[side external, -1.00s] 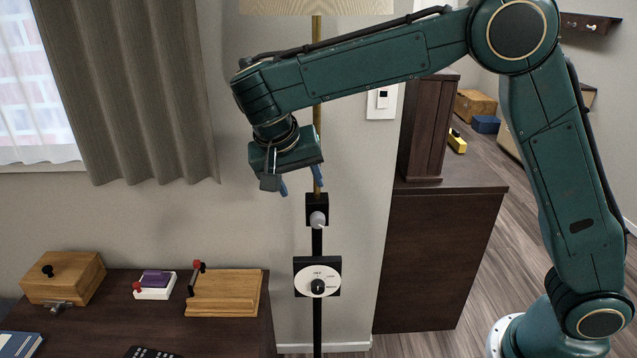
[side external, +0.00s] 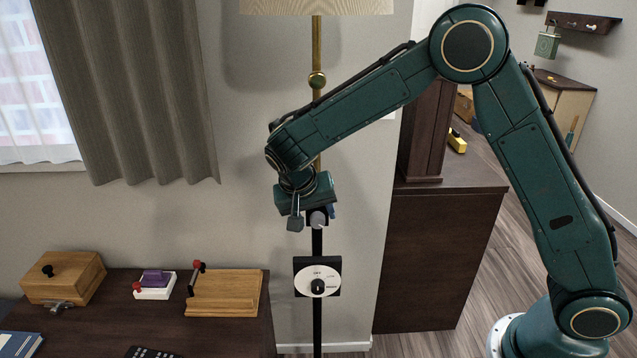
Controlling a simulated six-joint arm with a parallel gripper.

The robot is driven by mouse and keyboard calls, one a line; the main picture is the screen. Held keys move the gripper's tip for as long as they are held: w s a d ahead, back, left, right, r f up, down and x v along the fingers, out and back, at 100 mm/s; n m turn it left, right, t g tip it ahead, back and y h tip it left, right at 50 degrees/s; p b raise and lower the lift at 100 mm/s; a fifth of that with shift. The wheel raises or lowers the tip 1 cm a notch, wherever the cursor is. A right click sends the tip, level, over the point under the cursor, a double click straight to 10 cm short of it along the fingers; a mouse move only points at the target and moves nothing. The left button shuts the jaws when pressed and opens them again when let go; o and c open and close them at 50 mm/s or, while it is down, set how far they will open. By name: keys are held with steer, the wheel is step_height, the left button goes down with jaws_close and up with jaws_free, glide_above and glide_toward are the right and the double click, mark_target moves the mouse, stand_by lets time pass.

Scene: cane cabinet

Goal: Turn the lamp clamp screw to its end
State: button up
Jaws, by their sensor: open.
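The floor lamp has a pale shade (side external: 316,6) and a brass pole (side external: 317,48). A black clamp block sits where the brass pole meets the black lower post (side external: 317,330), with a round grey screw knob (side external: 318,219) on its front. My gripper (side external: 315,212) is open and points down at the clamp. The gripper covers most of the block. I cannot tell whether the fingers touch the knob.
A dial plate (side external: 302,281) with a black knob is on the post below the clamp. A desk (side external: 165,332) at left holds a wooden box, a small switch and a wooden board. A dark cabinet (side external: 440,262) stands right of the lamp. The wall is behind.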

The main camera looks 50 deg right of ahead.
steer(key=shift+d+f, duration=0.3)
steer(key=shift+f, duration=0.2)
steer(key=shift+c, duration=0.3)
steer(key=c, duration=0.9)
steer(key=shift+w, duration=0.1)
steer(key=shift+h, duration=0.3)
steer(key=shift+w+a+n+g+h, duration=0.1)
steer(key=shift+w+n+g+h, duration=0.1)
steer(key=shift+g+h, duration=0.3)
steer(key=shift+w+n+g+h, duration=0.1)
steer(key=shift+n+g+h, duration=0.1)
steer(key=shift+g+h, duration=0.5)
steer(key=shift+a+g, duration=0.1)
steer(key=shift+g, duration=0.2)
